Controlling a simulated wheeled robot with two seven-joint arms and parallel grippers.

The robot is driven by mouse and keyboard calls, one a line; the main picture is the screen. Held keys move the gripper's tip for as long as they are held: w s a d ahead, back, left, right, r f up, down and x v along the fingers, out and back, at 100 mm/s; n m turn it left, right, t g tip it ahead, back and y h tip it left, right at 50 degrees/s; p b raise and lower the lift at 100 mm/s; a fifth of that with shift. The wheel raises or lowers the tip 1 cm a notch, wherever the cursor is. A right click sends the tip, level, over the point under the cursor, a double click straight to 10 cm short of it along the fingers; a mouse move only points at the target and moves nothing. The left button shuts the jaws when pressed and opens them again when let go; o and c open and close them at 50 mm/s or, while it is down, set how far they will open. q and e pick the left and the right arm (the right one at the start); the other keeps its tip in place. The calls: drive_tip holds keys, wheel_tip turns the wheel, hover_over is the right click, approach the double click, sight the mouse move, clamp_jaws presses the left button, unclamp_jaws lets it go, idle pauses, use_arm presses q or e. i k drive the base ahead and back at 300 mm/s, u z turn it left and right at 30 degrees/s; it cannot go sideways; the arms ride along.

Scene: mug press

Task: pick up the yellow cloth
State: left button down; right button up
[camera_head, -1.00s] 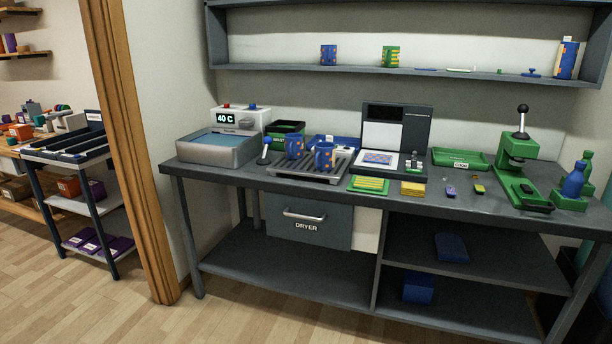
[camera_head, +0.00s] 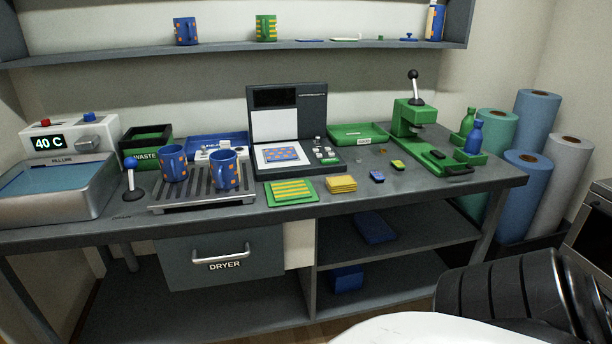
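A small folded yellow piece (camera_head: 341,184), which looks like the yellow cloth, lies flat near the front edge of the dark workbench (camera_head: 400,187). It sits just right of a green sheet with yellow stripes (camera_head: 291,191), with a narrow gap between them. Nothing covers it. Neither of my grippers is in view. A black ribbed and white part at the bottom right appears to be my own arm, below the bench front and apart from the cloth.
Left of the cloth, two blue mugs (camera_head: 225,171) stand on a slatted rack (camera_head: 203,206). Behind it is a flat press station (camera_head: 281,155). To the right are small pads (camera_head: 377,176) and a green lever press (camera_head: 415,120). A shelf (camera_head: 330,59) runs above.

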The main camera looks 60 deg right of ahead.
sight(344, 184)
drive_tip(key=z, duration=0.6)
drive_tip(key=i, duration=1.05)
drive_tip(key=z, duration=1.05)
